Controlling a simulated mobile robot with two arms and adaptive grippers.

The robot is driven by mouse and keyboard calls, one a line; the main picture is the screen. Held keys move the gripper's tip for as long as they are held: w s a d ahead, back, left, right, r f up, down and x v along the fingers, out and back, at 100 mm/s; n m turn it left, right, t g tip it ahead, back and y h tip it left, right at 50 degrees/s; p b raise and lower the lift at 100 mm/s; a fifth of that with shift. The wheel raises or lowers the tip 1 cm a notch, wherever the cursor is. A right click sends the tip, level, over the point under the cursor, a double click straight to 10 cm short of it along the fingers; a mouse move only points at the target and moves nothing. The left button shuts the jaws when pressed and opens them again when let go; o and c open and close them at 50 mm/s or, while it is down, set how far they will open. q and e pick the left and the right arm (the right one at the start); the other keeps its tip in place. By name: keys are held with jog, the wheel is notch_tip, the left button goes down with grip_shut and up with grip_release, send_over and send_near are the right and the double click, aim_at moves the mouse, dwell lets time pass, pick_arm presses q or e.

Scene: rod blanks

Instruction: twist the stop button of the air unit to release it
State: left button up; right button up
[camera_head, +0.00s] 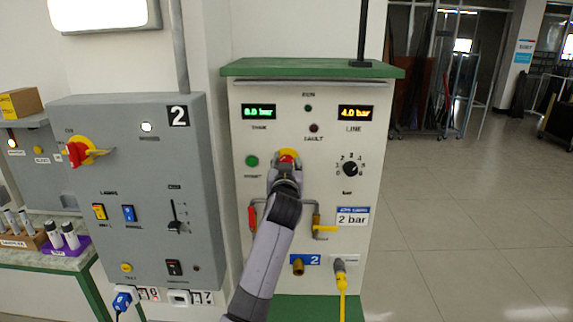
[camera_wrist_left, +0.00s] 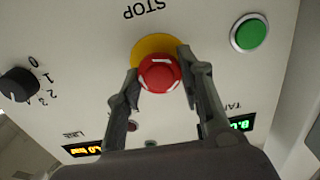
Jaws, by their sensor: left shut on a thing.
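The air unit (camera_head: 330,115) is a pale cabinet with a green top. Its red stop button (camera_head: 287,156) on a yellow disc shows just above my left gripper (camera_head: 286,166), which hides part of it. In the left wrist view the red button (camera_wrist_left: 160,73) sits between the two fingers of my left gripper (camera_wrist_left: 158,78), with white marks on its face. The yellow disc (camera_wrist_left: 150,46) and the word STOP, upside down, show behind it. The fingers are shut on the button's sides. My right gripper is not in view.
A green start button (camera_head: 252,161) is left of the stop button, and a black dial (camera_head: 351,169) is right. A red handle (camera_head: 252,218) and a yellow valve lever (camera_head: 325,228) are below. A grey panel (camera_head: 135,190) stands left. Open floor lies right.

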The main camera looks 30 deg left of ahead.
pick_arm(q)
jog(key=shift+r, duration=0.35)
jog(key=o, duration=0.7)
jog(key=shift+a, duration=0.1)
jog(key=o, duration=0.5)
jog(key=shift+w+f, duration=0.2)
jog(key=shift+f, duration=0.15)
jog(key=shift+s, duration=0.15)
jog(key=v, duration=1.2)
